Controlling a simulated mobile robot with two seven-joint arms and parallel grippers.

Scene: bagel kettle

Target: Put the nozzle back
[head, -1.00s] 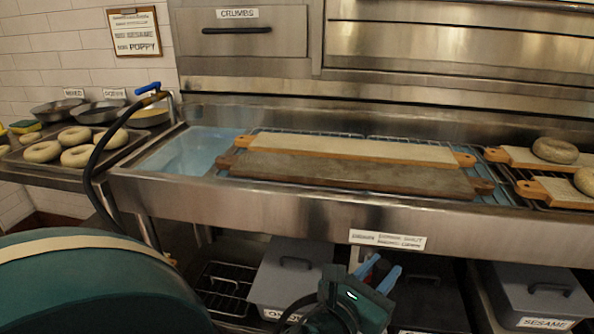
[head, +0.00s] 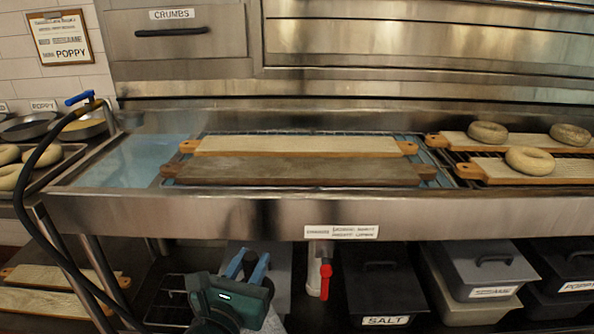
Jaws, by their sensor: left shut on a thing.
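The nozzle (head: 80,98), with a blue end and a brass-coloured neck, is at the upper left by the sink's left end, next to a metal post. A black hose (head: 30,162) curves from it down past the sink's left side and out of the bottom of the view. I cannot tell whether the nozzle rests on a holder. My left gripper (head: 246,264), teal with blue fingers, is low in front of the sink, well away from the nozzle. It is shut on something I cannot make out. My right gripper is not in view.
The steel sink (head: 120,165) holds bluish water at its left end. Long boards (head: 300,170) lie across its racks. Bagels (head: 530,160) sit on boards at the right. Below are lidded bins (head: 385,285) and a red-handled valve (head: 325,280).

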